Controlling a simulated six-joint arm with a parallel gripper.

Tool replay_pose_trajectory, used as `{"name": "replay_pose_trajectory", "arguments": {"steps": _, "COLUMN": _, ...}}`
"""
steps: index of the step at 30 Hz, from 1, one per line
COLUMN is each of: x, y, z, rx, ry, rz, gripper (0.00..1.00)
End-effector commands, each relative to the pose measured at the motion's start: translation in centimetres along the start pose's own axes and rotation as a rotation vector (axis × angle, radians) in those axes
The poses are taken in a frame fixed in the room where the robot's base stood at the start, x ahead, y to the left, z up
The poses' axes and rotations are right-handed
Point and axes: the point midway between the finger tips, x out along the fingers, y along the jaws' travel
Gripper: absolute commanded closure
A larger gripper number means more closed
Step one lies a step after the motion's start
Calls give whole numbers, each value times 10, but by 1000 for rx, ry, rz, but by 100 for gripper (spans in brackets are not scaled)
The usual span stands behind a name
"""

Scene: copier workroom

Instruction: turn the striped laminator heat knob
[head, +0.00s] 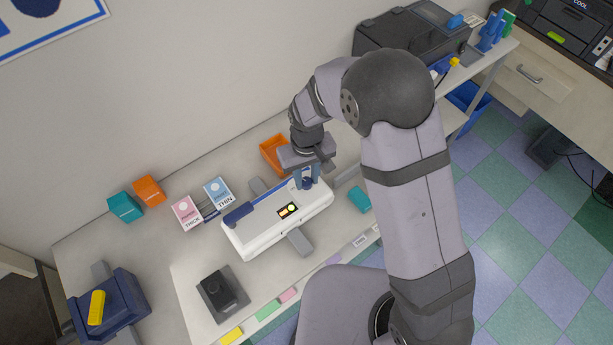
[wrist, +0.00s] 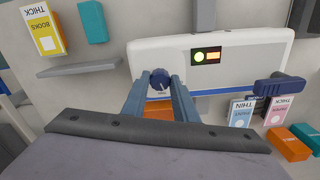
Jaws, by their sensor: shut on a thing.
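The white laminator (head: 265,225) stands on the worktable, and its long front face (wrist: 225,50) fills the upper middle of the wrist view. Its dark blue round heat knob (wrist: 160,78) has a pale mark; stripes are too small to make out. My gripper (head: 307,180) is at the laminator's far right end, pointing down. In the wrist view my two blue-grey fingers (wrist: 159,86) are shut on the knob, one on each side. A small black display (wrist: 206,56) shows a round green light and an orange bar. In the head view the knob is mostly hidden by the fingers.
A dark blue lever (head: 238,214) is at the laminator's left end. An orange tray (head: 272,158) lies behind my gripper, a teal block (head: 360,199) to the right, a black device (head: 218,290) in front.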

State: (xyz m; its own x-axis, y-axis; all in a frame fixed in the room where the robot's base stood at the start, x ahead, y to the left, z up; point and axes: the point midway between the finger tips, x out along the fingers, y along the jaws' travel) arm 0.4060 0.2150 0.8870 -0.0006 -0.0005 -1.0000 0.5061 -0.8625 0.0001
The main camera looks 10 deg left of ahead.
Motion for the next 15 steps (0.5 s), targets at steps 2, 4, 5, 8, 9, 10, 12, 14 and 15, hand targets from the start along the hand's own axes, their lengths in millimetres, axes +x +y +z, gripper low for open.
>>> {"name": "replay_pose_trajectory", "arguments": {"steps": 2, "x": -1, "y": 0, "z": -1, "rx": -71, "ry": 1, "rz": 0, "gripper": 96}}
{"name": "replay_pose_trajectory", "arguments": {"steps": 4, "x": -1, "y": 0, "z": -1, "rx": -138, "ry": 1, "rz": 0, "gripper": 96}}
{"name": "replay_pose_trajectory", "arguments": {"steps": 5, "x": -1, "y": 0, "z": -1, "rx": -166, "ry": 1, "rz": 0, "gripper": 96}}
{"name": "replay_pose_trajectory", "arguments": {"steps": 8, "x": -1, "y": 0, "z": -1, "rx": -261, "ry": 2, "rz": 0, "gripper": 96}}
{"name": "replay_pose_trajectory", "arguments": {"steps": 9, "x": -1, "y": 0, "z": -1, "rx": -299, "ry": 2, "rz": 0, "gripper": 96}}
{"name": "replay_pose_trajectory", "arguments": {"steps": 10, "x": -1, "y": 0, "z": -1, "rx": -327, "ry": 2, "rz": 0, "gripper": 96}}
{"name": "replay_pose_trajectory", "arguments": {"steps": 12, "x": -1, "y": 0, "z": -1, "rx": -389, "ry": 2, "rz": 0, "gripper": 96}}
{"name": "replay_pose_trajectory", "arguments": {"steps": 14, "x": -1, "y": 0, "z": -1, "rx": -440, "ry": 2, "rz": 0, "gripper": 96}}
{"name": "replay_pose_trajectory", "arguments": {"steps": 15, "x": -1, "y": 0, "z": -1, "rx": -472, "ry": 2, "rz": 0, "gripper": 96}}
